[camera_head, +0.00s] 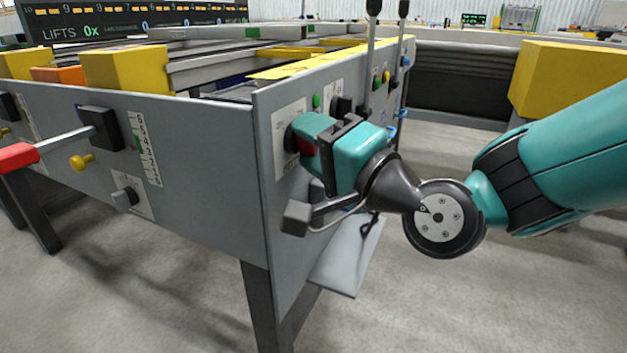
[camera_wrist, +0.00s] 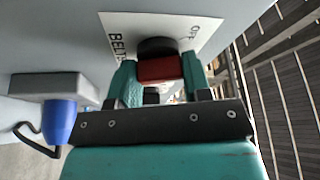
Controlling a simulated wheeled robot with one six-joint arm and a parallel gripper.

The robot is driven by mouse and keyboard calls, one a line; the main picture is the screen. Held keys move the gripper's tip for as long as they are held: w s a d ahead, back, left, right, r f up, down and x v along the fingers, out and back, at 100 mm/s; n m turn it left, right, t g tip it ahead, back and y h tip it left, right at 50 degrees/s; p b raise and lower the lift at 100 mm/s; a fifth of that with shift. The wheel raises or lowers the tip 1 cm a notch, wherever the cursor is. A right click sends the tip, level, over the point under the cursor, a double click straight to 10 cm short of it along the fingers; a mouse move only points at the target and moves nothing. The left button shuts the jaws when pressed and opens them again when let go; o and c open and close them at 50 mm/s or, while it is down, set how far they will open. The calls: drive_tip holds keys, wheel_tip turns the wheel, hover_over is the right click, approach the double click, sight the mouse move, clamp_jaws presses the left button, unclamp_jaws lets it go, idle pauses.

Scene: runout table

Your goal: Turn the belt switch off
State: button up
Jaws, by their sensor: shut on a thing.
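The belt switch has a red handle (camera_wrist: 160,69) on a round black base (camera_wrist: 157,46). It sits on a white label plate (camera_wrist: 128,28) marked BELT, with smaller lettering at its upper right, in the wrist view. My gripper (camera_wrist: 158,78) has one teal finger on each side of the red handle and is shut on it. The gripper hides most of the switch there.
Green (camera_head: 316,101) and red buttons and upright black levers (camera_head: 370,60) stand on the side panel beyond my gripper. A red-handled crank (camera_head: 18,156) sticks out at the left. In the wrist view a blue plug-like part (camera_wrist: 60,122) with a black cable hangs left of the gripper.

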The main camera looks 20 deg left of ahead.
drive_tip(key=n+b, duration=0.2)
drive_tip(key=b, duration=0.1)
drive_tip(key=f+n+y+b, duration=0.1)
drive_tip(key=n+b, duration=0.1)
drive_tip(key=b, duration=0.2)
drive_tip(key=shift+g+y, duration=0.3)
drive_tip(key=n+b, duration=0.2)
drive_tip(key=b, duration=0.1)
drive_tip(key=shift+r+y, duration=0.25)
drive_tip(key=shift+y, duration=0.05)
drive_tip(key=shift+r+n, duration=0.15)
drive_tip(key=shift+n, duration=0.15)
drive_tip(key=o, duration=0.9)
drive_tip(key=b+v, duration=0.2)
drive_tip(key=v, duration=0.6)
drive_tip(key=b+v, duration=0.2)
drive_tip(key=v, duration=0.7)
drive_tip(key=shift+w+d+b, duration=0.2)
drive_tip(key=shift+d+b, duration=0.05)
drive_tip(key=shift+b, duration=0.05)
